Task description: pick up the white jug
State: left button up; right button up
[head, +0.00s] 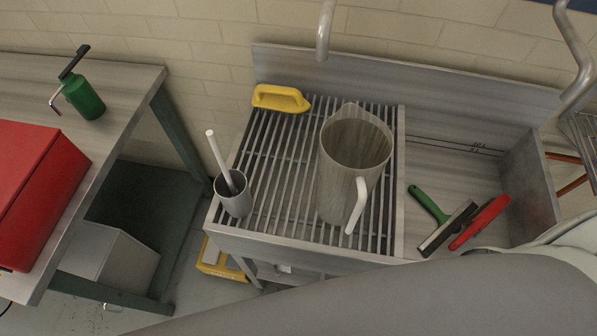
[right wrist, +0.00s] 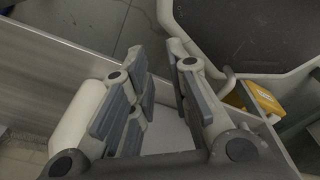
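The jug (head: 338,183) stands upright on the slatted rack (head: 287,165) in the middle of the head view. It looks pale grey and half see-through, with a wide open top, and its white handle (head: 359,205) faces the front right. My right gripper (right wrist: 163,66) shows in the right wrist view, its two padded fingers apart with nothing held between them. The jug is not in that view, so its distance from the right gripper cannot be told. My left gripper is in neither view.
A grey cup (head: 234,196) with a white stick stands left of the jug. A yellow tool (head: 281,98) lies behind. A green-handled squeegee (head: 446,228) and a red brush (head: 481,222) lie right. The left table holds a red box (head: 38,180) and green bottle (head: 84,98).

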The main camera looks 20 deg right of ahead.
aim_at(356, 147)
jog(key=k+l+u, duration=0.65)
jog(key=k+u, duration=0.2)
jog(key=k, duration=0.15)
jog(key=k+l, duration=0.15)
jog(key=k, duration=0.2)
